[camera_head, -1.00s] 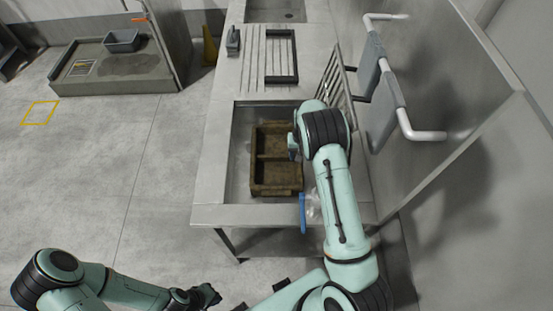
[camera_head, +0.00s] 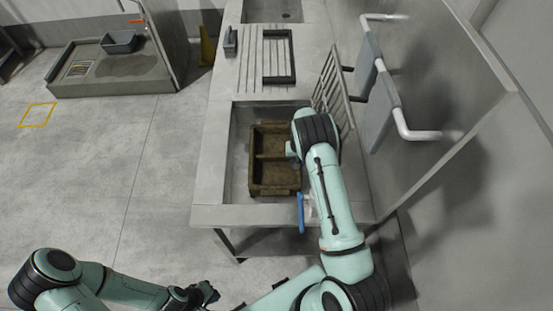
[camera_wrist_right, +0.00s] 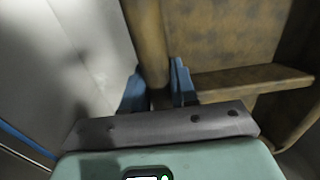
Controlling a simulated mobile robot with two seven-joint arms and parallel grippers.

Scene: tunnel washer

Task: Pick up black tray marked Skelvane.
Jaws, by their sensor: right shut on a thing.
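A two-compartment tray (camera_head: 274,190), brown and grimy, lies in the sink basin in the head view. I see no lettering on it. A black rectangular tray or frame (camera_head: 278,80) lies on the ribbed drainboard behind it; no mark is readable. My right arm reaches over the basin, hiding most of its gripper in the head view. In the right wrist view, the right gripper (camera_wrist_right: 157,87) has its blue fingers either side of the brown tray's wall (camera_wrist_right: 147,40), shut on it. My left gripper (camera_head: 207,293) is low in front of the counter, away from both trays; its jaw opening is unclear.
The steel basin's rim (camera_head: 213,160) surrounds the brown tray. A blue-handled item (camera_head: 301,212) hangs at the front edge. A slatted rack (camera_head: 333,92) and a white rail (camera_head: 425,134) with grey pads stand at right. A grey bin (camera_head: 119,42) stands far left. The left floor is clear.

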